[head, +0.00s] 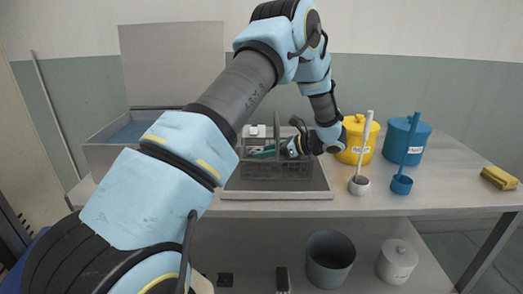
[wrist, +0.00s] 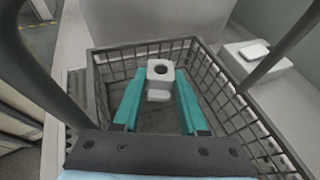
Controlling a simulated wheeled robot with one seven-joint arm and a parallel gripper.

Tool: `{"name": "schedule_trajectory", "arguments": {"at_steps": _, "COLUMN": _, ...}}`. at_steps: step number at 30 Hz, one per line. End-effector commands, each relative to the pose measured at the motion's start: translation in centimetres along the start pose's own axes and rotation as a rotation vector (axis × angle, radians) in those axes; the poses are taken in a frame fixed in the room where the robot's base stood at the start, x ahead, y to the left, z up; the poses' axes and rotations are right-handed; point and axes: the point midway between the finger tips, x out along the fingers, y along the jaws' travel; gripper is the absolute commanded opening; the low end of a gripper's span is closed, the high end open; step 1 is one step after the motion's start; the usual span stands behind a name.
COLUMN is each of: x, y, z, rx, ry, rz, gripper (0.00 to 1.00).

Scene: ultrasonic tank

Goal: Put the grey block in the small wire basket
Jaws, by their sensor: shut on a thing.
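The grey block (wrist: 159,71) is pale, with a dark round hole in its top and a smaller part below. My gripper (wrist: 158,88) has its teal fingers shut on the block, one on each side. In the wrist view the block and fingers are inside the outline of the dark wire basket (wrist: 238,106), above its mesh floor; I cannot tell if the block touches the floor. In the head view the basket (head: 275,170) stands on a tray, its tall handle rising beside my gripper (head: 264,152). The block is not clearly visible there.
The tray (head: 276,194) lies on the bench. A tank (head: 105,155) with a raised lid (head: 172,65) stands left. A yellow pot (head: 354,145), a blue pot (head: 400,147) and two ladles stand right. A small white object (head: 256,131) is behind the basket. Free bench lies toward the yellow sponge (head: 499,178).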

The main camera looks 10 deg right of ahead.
Motion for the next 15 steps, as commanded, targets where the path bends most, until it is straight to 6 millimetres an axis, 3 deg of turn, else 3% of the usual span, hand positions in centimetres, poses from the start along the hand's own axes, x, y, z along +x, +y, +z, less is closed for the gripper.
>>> {"name": "schedule_trajectory", "arguments": {"at_steps": 15, "x": 0.43, "y": -0.01, "z": -0.9, "rx": 0.0, "ry": 0.001, "rz": 0.0, "gripper": 0.0}}
